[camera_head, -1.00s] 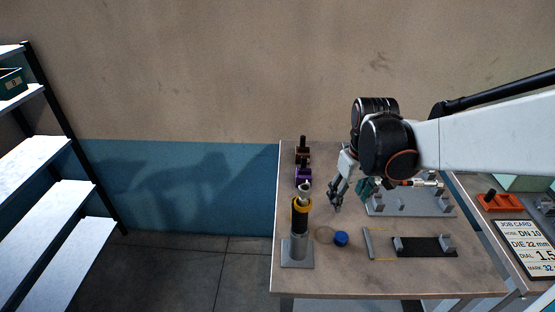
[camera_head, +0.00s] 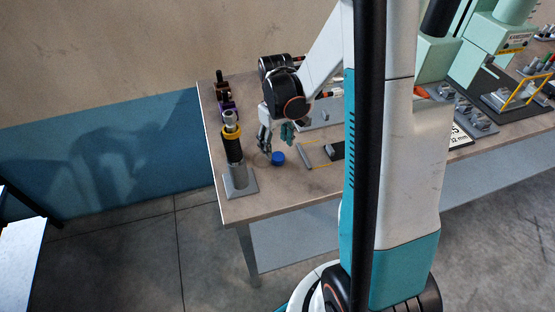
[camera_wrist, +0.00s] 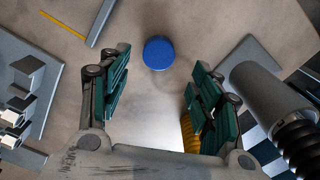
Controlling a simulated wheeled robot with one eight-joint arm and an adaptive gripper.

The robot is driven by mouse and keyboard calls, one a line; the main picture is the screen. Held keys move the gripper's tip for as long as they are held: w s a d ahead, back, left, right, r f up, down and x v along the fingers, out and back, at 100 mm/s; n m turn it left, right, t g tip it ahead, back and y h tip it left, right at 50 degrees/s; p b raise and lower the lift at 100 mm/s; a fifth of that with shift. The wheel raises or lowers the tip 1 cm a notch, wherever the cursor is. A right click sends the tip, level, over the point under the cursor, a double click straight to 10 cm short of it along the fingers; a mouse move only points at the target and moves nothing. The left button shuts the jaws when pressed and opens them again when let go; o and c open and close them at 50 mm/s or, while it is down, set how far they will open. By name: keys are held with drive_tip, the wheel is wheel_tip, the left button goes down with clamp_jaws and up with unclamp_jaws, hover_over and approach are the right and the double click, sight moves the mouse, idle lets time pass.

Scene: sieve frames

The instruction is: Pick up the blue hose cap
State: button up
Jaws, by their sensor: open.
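The blue hose cap (camera_head: 278,158) is a small round blue piece on the wooden table, near its front left part. It also shows in the wrist view (camera_wrist: 158,53), lying beyond the fingertips and roughly centred between them. My gripper (camera_head: 276,140) is open and empty above the table, just behind the cap in the head view. In the wrist view its two green-padded fingers (camera_wrist: 160,85) stand wide apart, and nothing is between them. The cap is fully visible and apart from the fingers.
A black and grey upright post with a yellow ring (camera_head: 234,155) stands left of the cap; it is close to a finger in the wrist view. A grey bar (camera_head: 304,155) and yellow line lie right of the cap. Purple and brown holders (camera_head: 224,100) stand behind.

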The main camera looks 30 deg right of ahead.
sight(277, 155)
drive_tip(key=shift+d+f+b, duration=0.1)
drive_tip(key=shift+f+b, duration=0.85)
drive_tip(key=shift+f, duration=1.85)
drive_tip(key=c, duration=0.8)
